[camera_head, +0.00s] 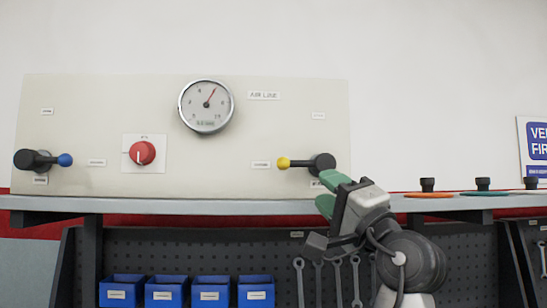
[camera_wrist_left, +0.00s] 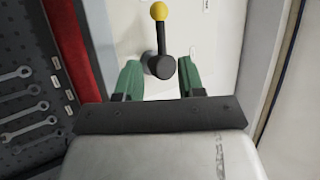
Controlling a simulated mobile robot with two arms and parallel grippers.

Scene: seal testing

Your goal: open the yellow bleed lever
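The yellow bleed lever has a yellow ball knob (camera_head: 283,163), a thin black arm and a round black hub (camera_head: 322,163) on the right part of the pale panel. It lies horizontal, knob to the left. My left gripper (camera_head: 328,192) is just below and right of the hub, its green fingers pointing toward the panel. In the left wrist view the gripper (camera_wrist_left: 160,68) is open, with the hub (camera_wrist_left: 159,66) appearing between the fingertips and the yellow knob (camera_wrist_left: 159,11) beyond them. Nothing is held, and contact with the hub cannot be told. My right gripper is not in view.
The panel carries a gauge (camera_head: 206,106), a red knob (camera_head: 142,153) and a blue-tipped lever (camera_head: 64,160). A grey shelf edge (camera_head: 200,206) runs below it. Blue bins (camera_head: 211,292) and hanging wrenches (camera_head: 300,282) are underneath. Black-knobbed discs (camera_head: 430,194) stand on the right.

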